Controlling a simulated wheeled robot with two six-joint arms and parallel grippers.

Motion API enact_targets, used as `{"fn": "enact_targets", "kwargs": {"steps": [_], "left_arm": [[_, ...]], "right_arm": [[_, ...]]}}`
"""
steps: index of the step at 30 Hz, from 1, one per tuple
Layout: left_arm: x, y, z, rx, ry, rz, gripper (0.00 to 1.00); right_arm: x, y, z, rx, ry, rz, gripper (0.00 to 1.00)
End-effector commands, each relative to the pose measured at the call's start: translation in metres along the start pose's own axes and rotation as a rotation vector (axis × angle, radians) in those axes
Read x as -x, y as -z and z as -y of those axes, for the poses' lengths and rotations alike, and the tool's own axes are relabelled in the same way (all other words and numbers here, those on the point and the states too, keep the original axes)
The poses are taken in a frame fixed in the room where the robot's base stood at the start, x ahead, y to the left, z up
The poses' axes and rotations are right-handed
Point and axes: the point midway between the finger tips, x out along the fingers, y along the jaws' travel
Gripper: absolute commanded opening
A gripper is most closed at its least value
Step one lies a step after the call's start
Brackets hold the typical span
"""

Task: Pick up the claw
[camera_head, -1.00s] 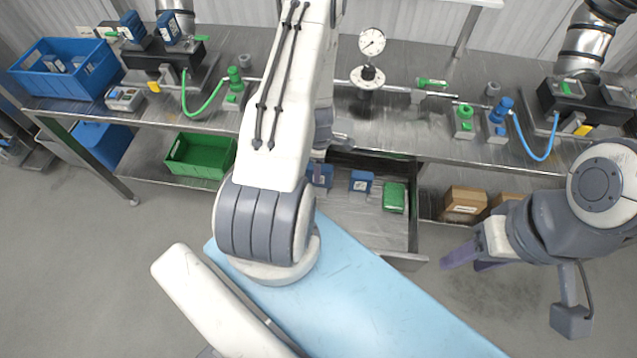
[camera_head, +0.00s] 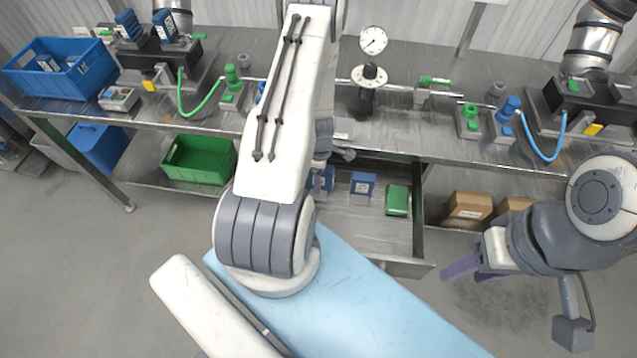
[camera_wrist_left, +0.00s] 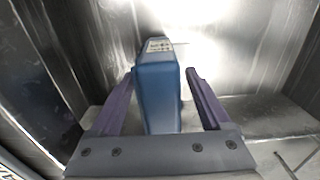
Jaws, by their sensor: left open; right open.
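No thing that I can clearly identify as a claw shows. In the left wrist view, my left gripper (camera_wrist_left: 160,76) is open, with its two purple fingers on either side of a blue upright block-like item (camera_wrist_left: 158,98). A gap shows on the right side of the item; contact on the left side is hard to judge. In the head view, my left arm reaches over the open metal drawer (camera_head: 372,235) and hides its fingers. Blue items (camera_head: 362,184) and a green item (camera_head: 397,201) lie in the drawer. My right gripper (camera_head: 447,274) is open and empty, right of the drawer.
The steel bench (camera_head: 300,92) carries a blue crate (camera_head: 85,80), a gauge (camera_head: 373,40), green and blue fittings and a blue hose (camera_head: 540,155). A green crate (camera_head: 199,178) and cardboard boxes (camera_head: 468,212) sit below.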

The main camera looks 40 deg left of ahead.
Motion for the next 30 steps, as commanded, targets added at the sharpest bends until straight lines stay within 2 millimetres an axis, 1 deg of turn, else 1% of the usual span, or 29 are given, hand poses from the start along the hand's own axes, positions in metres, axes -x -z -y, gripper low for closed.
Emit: {"fn": "enact_targets", "kwargs": {"steps": [12,14,15,17,18,19,30], "left_arm": [[-0.0023,-0.0001,0.0,0.0,0.0,0.0,0.81],[-0.0023,-0.0001,0.0,0.0,0.0,0.0,0.58],[-0.0023,-0.0001,0.0,0.001,0.0,0.0,0.42],[-0.0023,-0.0001,0.0,0.0,0.0,0.0,0.19],[-0.0023,-0.0001,0.0001,0.0,0.0,0.0,0.04],[-0.0023,-0.0001,0.0001,0.0,0.0,0.0,0.0],[-0.0024,-0.0001,0.0003,0.0,0.001,0.0,0.0]], "right_arm": [[-0.0023,-0.0002,-0.0002,0.0,0.0,0.0,0.5],[-0.0023,-0.0002,-0.0002,0.0,0.0,0.0,0.5],[-0.0023,-0.0002,-0.0002,0.0,0.0,0.0,0.5],[-0.0023,-0.0002,-0.0002,0.0,0.0,0.0,0.5],[-0.0023,-0.0002,-0.0002,0.0,0.0,0.0,0.5],[-0.0023,-0.0002,-0.0002,0.0,0.0,0.0,0.5],[-0.0023,-0.0002,-0.0002,0.0,0.0,0.0,0.5]]}}
